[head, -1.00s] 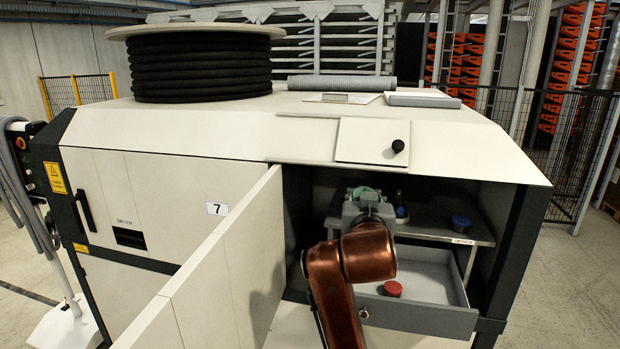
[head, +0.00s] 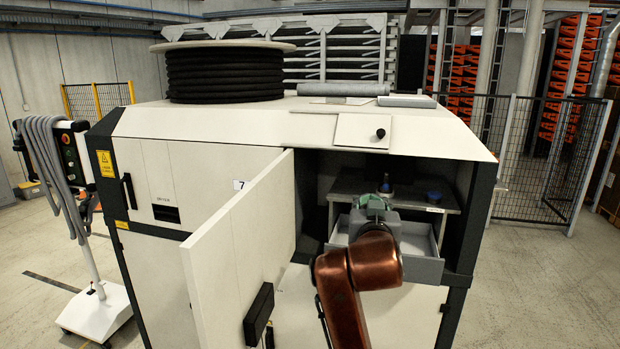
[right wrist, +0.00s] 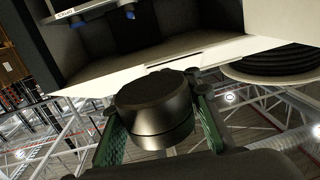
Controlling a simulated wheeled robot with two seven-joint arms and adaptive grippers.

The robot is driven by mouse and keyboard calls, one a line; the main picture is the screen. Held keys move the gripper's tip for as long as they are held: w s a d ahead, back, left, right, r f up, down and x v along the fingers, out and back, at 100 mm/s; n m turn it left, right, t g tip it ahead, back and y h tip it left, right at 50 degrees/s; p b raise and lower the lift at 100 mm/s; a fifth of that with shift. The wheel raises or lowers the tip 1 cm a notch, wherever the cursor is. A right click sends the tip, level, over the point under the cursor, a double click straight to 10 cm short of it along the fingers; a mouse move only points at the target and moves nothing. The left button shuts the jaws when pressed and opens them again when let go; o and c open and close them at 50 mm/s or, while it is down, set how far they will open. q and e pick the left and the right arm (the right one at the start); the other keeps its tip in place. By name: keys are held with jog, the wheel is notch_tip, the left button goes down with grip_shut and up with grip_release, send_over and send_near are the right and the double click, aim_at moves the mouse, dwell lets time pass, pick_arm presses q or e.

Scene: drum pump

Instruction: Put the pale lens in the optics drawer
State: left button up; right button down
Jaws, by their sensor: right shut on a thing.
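My right gripper (head: 374,202), with green finger pads, is at the cabinet opening, in front of the open grey drawer (head: 428,271). In the right wrist view the gripper (right wrist: 160,120) is shut on a dark, round, puck-like thing (right wrist: 152,104). I cannot tell from its dark look whether this is the pale lens; no other pale lens is visible. The drawer sits below a shelf (head: 345,187) with a small label on its front edge. My arm and gripper hide part of the drawer. My left gripper is not in view.
The cabinet's pale door (head: 235,240) stands open on the left, with a black handle (head: 258,315). A cable reel (head: 225,75) rests on top.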

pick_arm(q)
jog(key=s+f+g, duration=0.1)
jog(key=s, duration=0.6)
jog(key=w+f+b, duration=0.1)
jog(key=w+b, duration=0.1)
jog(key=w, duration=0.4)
pick_arm(e)
jog(key=w+d+f+b, duration=0.1)
jog(key=w+d+f, duration=0.1)
jog(key=f, duration=1.2)
jog(key=w+d+f+b, duration=0.1)
jog(key=d+f, duration=0.2)
jog(key=f, duration=1.1)
jog(key=s+d+f+n+y+b, duration=0.1)
jog(key=s+f, duration=0.3)
jog(key=f, duration=0.4)
jog(key=s+f+y+b, duration=0.1)
jog(key=s+f+b, duration=0.15)
jog(key=f, duration=0.55)
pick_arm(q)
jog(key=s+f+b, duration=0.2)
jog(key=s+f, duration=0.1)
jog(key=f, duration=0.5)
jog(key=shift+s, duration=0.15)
pick_arm(e)
jog(key=s+f, duration=0.8)
jog(key=s, duration=0.3)
jog(key=s+f, duration=0.8)
jog(key=s, duration=0.4)
jog(key=shift+d+f+n+y, duration=0.4)
